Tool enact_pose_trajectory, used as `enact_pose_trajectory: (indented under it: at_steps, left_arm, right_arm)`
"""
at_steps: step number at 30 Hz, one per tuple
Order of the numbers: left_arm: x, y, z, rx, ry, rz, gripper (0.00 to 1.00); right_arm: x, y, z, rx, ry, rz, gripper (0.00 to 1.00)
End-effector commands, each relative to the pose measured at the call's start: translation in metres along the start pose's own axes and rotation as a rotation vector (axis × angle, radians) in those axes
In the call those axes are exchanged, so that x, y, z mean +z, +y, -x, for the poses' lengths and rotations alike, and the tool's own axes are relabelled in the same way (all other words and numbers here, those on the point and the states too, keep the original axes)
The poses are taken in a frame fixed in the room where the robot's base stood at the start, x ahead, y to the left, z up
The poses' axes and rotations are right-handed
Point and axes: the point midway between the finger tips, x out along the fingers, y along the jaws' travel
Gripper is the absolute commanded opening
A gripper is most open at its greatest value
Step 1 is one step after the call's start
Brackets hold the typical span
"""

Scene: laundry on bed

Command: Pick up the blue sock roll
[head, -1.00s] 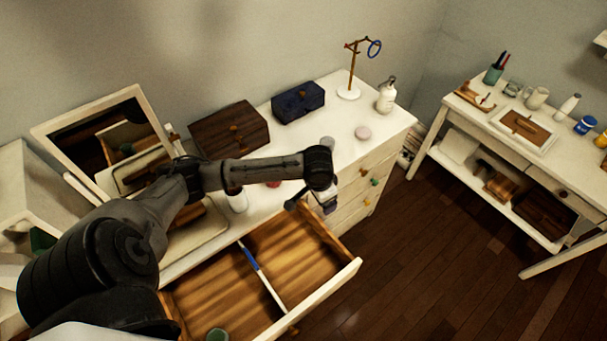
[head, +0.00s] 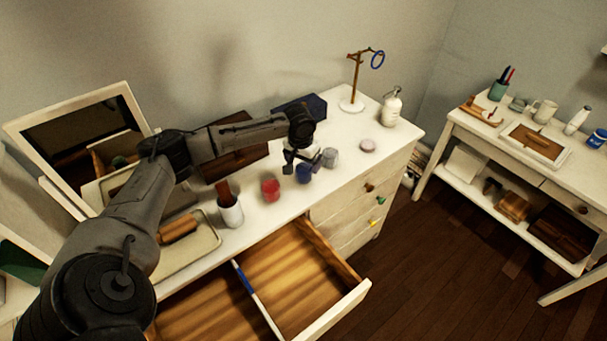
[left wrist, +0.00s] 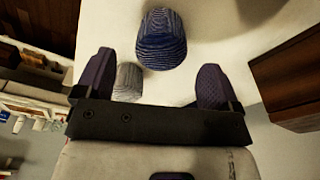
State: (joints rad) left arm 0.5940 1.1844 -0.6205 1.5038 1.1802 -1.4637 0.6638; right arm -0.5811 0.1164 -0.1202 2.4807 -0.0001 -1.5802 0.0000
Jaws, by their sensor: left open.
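The blue sock roll (head: 303,174) sits on the white dresser top, near its front edge above the open drawer. In the left wrist view the blue roll (left wrist: 162,40) shows striped fabric, just beyond the fingertips and roughly centred between them. My left gripper (head: 301,157) is open and empty, close above and behind the roll. Its two dark fingers (left wrist: 155,76) are spread wide in the left wrist view. My right gripper is not in view.
A grey sock roll (head: 329,157) stands close beside the blue one, and a red roll (head: 270,189) lies to the left. A white cup (head: 231,212) with a brown item is further left. A dark blue box (head: 314,104) is behind. The drawer (head: 290,262) is open in front.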

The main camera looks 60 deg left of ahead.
Motion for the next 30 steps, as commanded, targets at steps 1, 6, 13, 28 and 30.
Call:
enact_pose_trajectory:
  at_steps: [1,6,13,28,30]
  left_arm:
    - [0.0,0.0,-0.005,0.0,-0.001,-0.001,0.88]
    - [0.0,0.0,-0.012,-0.001,0.0,-0.001,0.88]
    - [0.0,-0.001,-0.025,-0.001,0.0,-0.002,0.88]
    - [0.0,-0.002,-0.064,-0.001,0.001,-0.002,0.88]
    - [0.0,-0.002,-0.064,-0.002,0.001,-0.002,0.87]
  right_arm:
    - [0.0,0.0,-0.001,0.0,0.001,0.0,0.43]
    - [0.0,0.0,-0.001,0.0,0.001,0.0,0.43]
    - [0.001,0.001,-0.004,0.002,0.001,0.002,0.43]
    - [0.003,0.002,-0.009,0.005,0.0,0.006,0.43]
    - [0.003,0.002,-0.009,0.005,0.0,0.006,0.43]
